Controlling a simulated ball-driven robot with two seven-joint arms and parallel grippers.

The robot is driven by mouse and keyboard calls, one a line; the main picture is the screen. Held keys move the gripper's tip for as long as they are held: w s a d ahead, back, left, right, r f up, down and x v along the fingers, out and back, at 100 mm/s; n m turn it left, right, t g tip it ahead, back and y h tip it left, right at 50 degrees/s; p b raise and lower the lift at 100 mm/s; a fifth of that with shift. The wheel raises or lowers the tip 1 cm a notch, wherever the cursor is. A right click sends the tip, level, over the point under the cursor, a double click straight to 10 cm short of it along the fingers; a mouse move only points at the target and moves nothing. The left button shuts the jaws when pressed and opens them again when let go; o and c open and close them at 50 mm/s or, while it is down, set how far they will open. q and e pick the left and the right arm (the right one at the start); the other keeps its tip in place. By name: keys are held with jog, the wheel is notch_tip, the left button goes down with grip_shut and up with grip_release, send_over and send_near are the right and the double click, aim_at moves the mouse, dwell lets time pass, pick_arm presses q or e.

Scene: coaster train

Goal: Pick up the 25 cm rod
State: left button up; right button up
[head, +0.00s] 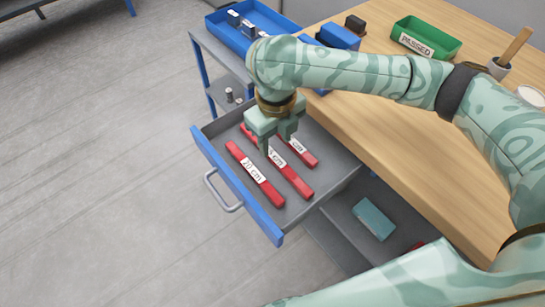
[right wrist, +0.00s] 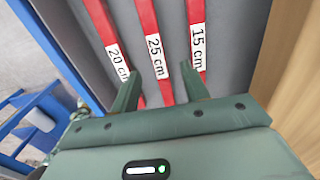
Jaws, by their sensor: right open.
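Three red rods with white labels lie side by side in the open drawer (head: 322,196). The 25 cm rod (head: 297,181) is the middle one; its label is partly covered by my gripper in the head view. In the right wrist view the 25 cm rod (right wrist: 157,57) reads clearly and lies between the two fingers. My right gripper (head: 275,145) is open and empty over the drawer, pointing down; its fingers also show in the right wrist view (right wrist: 161,90). I cannot tell its exact height above the rod. My left gripper is not in view.
The 20 cm rod (head: 254,174) and the 15 cm rod (head: 307,158) lie close on either side. The drawer's blue front (head: 236,184) has a grey handle. The wooden bench (head: 405,140) borders the drawer's right side. A teal box (head: 373,219) sits on the shelf below.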

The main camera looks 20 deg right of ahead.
aim_at(273, 154)
jog(key=shift+f, duration=0.25)
jog(key=shift+a+f+b, duration=0.1)
jog(key=shift+f+b, duration=0.25)
jog(key=shift+b, duration=0.05)
jog(key=f+b, duration=0.2)
jog(key=f, duration=0.1)
jog(key=f+b, duration=0.1)
jog(key=shift+w+a+f, duration=0.1)
jog(key=shift+w+f, duration=0.2)
jog(key=shift+s+r, duration=0.1)
jog(key=shift+r, duration=0.15)
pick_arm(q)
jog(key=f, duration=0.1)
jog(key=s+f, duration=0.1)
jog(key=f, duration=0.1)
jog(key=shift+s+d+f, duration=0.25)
pick_arm(e)
grip_shut()
